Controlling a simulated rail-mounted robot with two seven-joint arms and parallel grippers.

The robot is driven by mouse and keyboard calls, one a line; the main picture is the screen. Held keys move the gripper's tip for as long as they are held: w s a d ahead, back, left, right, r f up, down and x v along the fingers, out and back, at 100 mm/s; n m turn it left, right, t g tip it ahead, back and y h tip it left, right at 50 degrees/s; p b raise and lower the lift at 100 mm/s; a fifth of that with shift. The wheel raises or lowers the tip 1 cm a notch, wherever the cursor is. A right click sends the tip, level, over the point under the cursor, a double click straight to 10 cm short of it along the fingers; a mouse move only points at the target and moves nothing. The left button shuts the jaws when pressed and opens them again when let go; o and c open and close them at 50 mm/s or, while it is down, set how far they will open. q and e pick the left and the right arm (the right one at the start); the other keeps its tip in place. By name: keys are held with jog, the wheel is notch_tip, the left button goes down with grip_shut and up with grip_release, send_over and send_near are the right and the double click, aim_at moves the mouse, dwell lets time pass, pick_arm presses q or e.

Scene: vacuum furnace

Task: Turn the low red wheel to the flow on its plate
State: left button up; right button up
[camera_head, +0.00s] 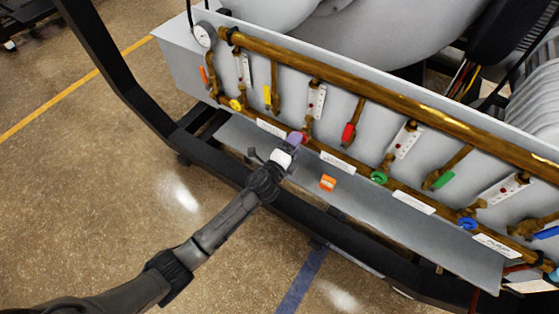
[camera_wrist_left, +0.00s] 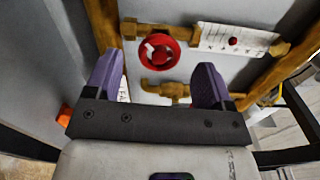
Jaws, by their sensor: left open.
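The low red wheel (camera_wrist_left: 158,53) shows almost whole in the left wrist view, on the brass pipework. In the head view it is a small red patch (camera_head: 306,139) mostly hidden behind my gripper. My left gripper (camera_head: 292,146) is in front of it. In the left wrist view its purple fingers (camera_wrist_left: 157,82) are open and spread to either side, below the wheel, with nothing between them held. A white scaled flow strip with a red mark (camera_wrist_left: 233,40) is beside the wheel in the wrist view; it stands above the wheel in the head view (camera_head: 317,101). A white label plate (camera_head: 337,162) is nearby; its writing is too small to read.
A yellow wheel (camera_head: 236,104), green wheel (camera_head: 379,178) and blue wheel (camera_head: 467,223) are along the same low pipe. A red lever (camera_head: 348,132) is above. An orange block (camera_head: 328,183) is on the grey shelf (camera_head: 365,208). A black frame rail runs in front.

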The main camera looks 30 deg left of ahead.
pick_arm(q)
jog(key=s+a+p, duration=0.1)
jog(key=s, duration=0.9)
jog(key=shift+a, duration=0.1)
jog(key=shift+w, duration=0.1)
jog(key=s+a+f+n+g+y, duration=0.1)
jog(key=s+a+n+g+y, duration=0.5)
jog(key=n, duration=0.9)
jog(key=s+d+f+n+g+h+p, duration=0.15)
jog(key=s+g, duration=0.25)
jog(key=s, duration=0.9)
jog(key=s+d+f+n+g+h, duration=0.2)
jog(key=s+g+h, duration=0.15)
jog(key=s, duration=0.95)
notch_tip(320, 180, up, 38)
jog(key=w+y+p, duration=0.1)
jog(key=p, duration=3.7)
jog(key=shift+d+r+g, duration=0.15)
jog(key=shift+g, duration=0.2)
